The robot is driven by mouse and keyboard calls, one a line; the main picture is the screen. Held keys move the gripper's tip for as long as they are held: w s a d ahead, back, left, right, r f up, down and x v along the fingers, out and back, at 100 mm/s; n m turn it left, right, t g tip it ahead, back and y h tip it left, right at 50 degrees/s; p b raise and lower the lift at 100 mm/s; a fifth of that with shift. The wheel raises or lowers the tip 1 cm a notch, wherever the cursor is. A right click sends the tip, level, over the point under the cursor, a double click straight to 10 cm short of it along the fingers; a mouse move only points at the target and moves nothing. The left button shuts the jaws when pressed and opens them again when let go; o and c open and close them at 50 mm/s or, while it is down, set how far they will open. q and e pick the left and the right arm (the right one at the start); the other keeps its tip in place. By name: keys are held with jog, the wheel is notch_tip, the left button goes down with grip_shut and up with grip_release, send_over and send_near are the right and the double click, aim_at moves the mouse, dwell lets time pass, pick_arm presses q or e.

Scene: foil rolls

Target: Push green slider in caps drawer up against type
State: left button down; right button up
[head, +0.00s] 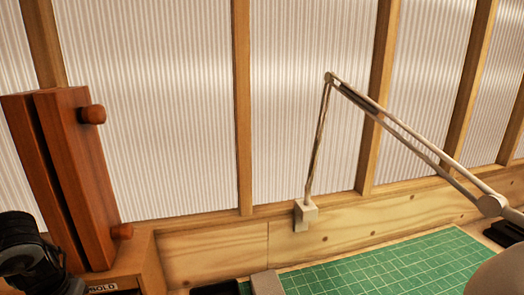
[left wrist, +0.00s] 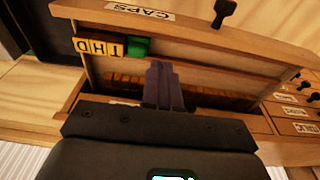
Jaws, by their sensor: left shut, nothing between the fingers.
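The caps drawer (left wrist: 215,43), a wooden tray labelled CAPS, is open in the left wrist view. Several yellow type tiles (left wrist: 97,48) with dark letters stand in a row in its upper-left compartment. The green slider (left wrist: 138,46) is at the right end of that row, very close to the last tile; I cannot tell whether they touch. My left gripper (left wrist: 160,68) is shut and empty, its fingertips just below and right of the slider in the picture. I cannot tell whether they touch it. My right gripper is not in view.
A row of brownish pieces (left wrist: 130,82) fills another drawer compartment, partly hidden behind my fingers. Other labelled drawers (left wrist: 290,100) with dark knobs lie to the right. In the head view, a wooden case (head: 75,180) stands at left, and a lamp arm (head: 400,130) rises above a green mat (head: 390,270).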

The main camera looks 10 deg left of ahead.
pick_arm(q)
notch_tip(320, 180, up, 4)
jog(key=shift+r+p, duration=0.1)
jog(key=shift+p, duration=0.85)
